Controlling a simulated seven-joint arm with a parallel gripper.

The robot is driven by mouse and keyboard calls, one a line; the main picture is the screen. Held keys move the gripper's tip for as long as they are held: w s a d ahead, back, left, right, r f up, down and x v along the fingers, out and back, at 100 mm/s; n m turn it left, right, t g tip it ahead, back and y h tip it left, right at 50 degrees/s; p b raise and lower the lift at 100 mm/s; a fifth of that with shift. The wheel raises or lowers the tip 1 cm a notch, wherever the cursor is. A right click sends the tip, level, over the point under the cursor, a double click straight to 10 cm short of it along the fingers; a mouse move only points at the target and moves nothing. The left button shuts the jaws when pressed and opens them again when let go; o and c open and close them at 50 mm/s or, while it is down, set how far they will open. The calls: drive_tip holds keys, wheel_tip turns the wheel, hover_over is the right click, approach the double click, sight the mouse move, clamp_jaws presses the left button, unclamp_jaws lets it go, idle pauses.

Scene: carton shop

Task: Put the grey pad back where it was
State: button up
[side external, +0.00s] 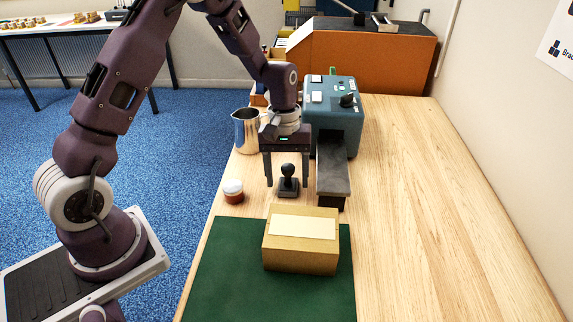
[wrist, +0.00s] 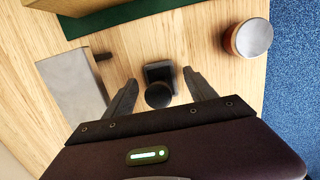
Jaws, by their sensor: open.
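A grey flat-topped slab (side external: 333,178) sits on a dark support in front of the blue-grey machine (side external: 335,115); it also shows at the left of the wrist view (wrist: 72,85). I cannot tell whether this slab is the grey pad or part of the machine. A black hand stamp (side external: 288,181) with a round knob and square base stands upright on the table left of it. My gripper (side external: 287,184) is open and points down, with one finger to each side of the stamp. In the wrist view the stamp's knob (wrist: 158,95) lies between the fingers, with visible gaps.
A cardboard carton (side external: 300,252) with a pale label rests on a green mat (side external: 225,265). A small white-lidded jar (side external: 233,191) stands near the table's left edge. A metal pitcher (side external: 247,132) stands behind it. The table's right side is clear.

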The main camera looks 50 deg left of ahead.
sight(285, 165)
drive_tip(key=r, duration=0.3)
drive_tip(key=a+r, duration=0.1)
drive_tip(key=r, duration=0.6)
drive_tip(key=shift+w+a, duration=0.15)
drive_tip(key=shift+w, duration=0.15)
drive_tip(key=shift+r, duration=0.45)
drive_tip(key=shift+s+r, duration=0.15)
drive_tip(key=shift+r, duration=0.1)
drive_tip(key=s+d+r+m+t, duration=0.3)
drive_tip(key=s+r+m, duration=0.1)
drive_tip(key=s+r, duration=0.55)
drive_tip(key=s+d+r+m+t, duration=0.1)
drive_tip(key=s+m, duration=0.1)
drive_tip(key=s, duration=0.5)
drive_tip(key=s+d+r+m+t+y, duration=0.1)
drive_tip(key=s+m+t, duration=0.1)
drive_tip(key=s, duration=0.5)
drive_tip(key=shift+s+m, duration=0.35)
drive_tip(key=shift+m, duration=0.15)
